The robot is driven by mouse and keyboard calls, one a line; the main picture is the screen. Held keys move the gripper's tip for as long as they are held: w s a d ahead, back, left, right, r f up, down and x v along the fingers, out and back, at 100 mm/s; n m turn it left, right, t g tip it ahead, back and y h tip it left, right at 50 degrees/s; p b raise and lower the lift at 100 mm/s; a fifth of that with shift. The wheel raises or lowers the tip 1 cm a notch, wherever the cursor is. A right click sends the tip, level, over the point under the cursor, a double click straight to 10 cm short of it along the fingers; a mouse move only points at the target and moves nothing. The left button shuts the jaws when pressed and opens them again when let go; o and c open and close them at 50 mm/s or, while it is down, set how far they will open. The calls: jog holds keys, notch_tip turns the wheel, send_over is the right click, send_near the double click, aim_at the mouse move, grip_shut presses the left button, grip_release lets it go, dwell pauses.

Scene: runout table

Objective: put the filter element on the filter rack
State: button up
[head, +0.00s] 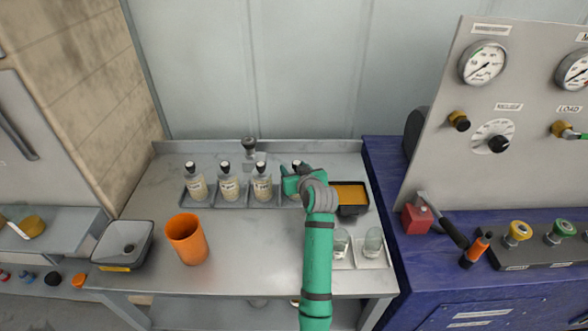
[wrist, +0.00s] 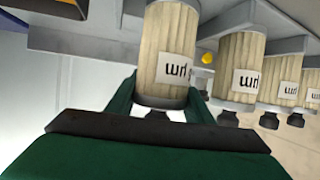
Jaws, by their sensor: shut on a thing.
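My gripper (head: 291,187) is at the right end of the grey filter rack (head: 212,206) in the head view. It is shut on a filter element, a pale ribbed cylinder with a white label and dark knob; in the wrist view the element (wrist: 160,50) stands between my green fingers (wrist: 163,90). In the head view my gripper hides most of this element (head: 297,164). Its far end is near the grey rack in the wrist view (wrist: 85,40); I cannot tell whether it touches. Three similar elements (head: 228,188) stand in a row on the rack to the left.
An orange cup (head: 187,240) and a grey bin (head: 112,237) stand at the front left. A black tray with orange contents (head: 350,207) is just right of my gripper. Clear jars (head: 373,242) stand in a white tray beside my arm. The middle front of the table is clear.

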jog(key=o, duration=1.2)
jog(key=shift+f, duration=0.1)
jog(key=shift+s+d+r, duration=0.1)
jog(key=shift+s+r, duration=0.15)
jog(key=v, duration=1.1)
jog(key=shift+s, duration=0.25)
jog(key=shift+r, duration=0.1)
